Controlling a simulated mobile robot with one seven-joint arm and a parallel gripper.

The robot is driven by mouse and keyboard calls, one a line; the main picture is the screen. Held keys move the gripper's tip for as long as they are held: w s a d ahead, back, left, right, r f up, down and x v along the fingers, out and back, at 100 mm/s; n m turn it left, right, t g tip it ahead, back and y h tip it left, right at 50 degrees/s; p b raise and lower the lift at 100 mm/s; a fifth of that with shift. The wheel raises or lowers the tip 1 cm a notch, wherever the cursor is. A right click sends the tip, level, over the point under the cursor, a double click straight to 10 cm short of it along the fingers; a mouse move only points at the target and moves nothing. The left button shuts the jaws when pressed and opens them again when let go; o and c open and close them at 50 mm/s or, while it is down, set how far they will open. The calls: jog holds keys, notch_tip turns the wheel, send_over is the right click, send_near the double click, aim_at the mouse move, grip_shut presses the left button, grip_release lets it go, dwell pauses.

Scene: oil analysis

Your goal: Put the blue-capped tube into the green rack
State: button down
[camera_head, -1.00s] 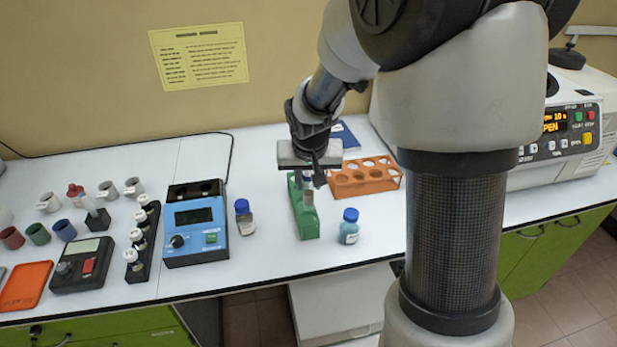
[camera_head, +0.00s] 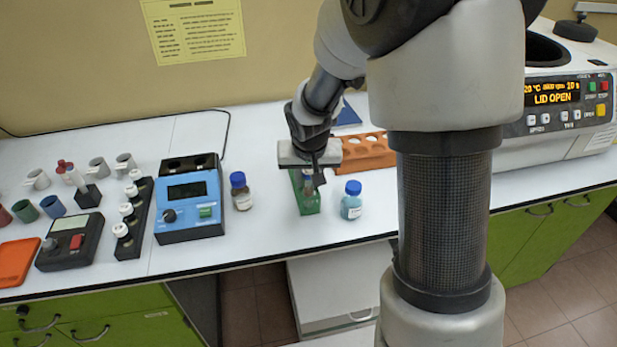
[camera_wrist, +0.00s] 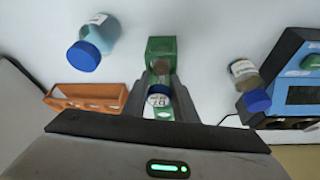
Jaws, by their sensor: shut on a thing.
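The green rack (camera_head: 308,205) stands on the white bench, left of a blue-capped bottle. My gripper (camera_head: 310,178) is over it, pointing down. It is shut on the blue-capped tube (camera_head: 309,187). In the wrist view the tube (camera_wrist: 158,94) shows end-on between the fingers of my gripper (camera_wrist: 160,103), with a pale printed top and a blue rim. The green rack (camera_wrist: 161,48) lies around and beyond it in that view. The fingers and palm hide part of the rack. I cannot tell how deep the tube sits in the rack.
An orange rack (camera_head: 368,153) stands close behind on the right. A blue instrument (camera_head: 190,200) is further left. The centrifuge (camera_head: 560,90) is at right with its lid open.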

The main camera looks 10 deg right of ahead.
jog(key=c, duration=1.4)
grip_release()
jog(key=shift+o, duration=0.2)
jog(key=shift+r, duration=0.1)
jog(key=p+v, duration=0.2)
jog(key=v, duration=1.5)
jog(key=s+r+n+p, duration=0.1)
jog(key=s+r+p, duration=0.2)
jog(key=s, duration=0.6)
jog(key=s+d+r+n+t+p, duration=0.1)
jog(key=s+r+p, duration=0.3)
jog(key=s+r, duration=0.4)
jog(key=shift+s+r+y, duration=0.35)
jog(key=shift+s+y, duration=0.05)
jog(key=shift+s, duration=0.15)
jog(key=shift+d, duration=0.1)
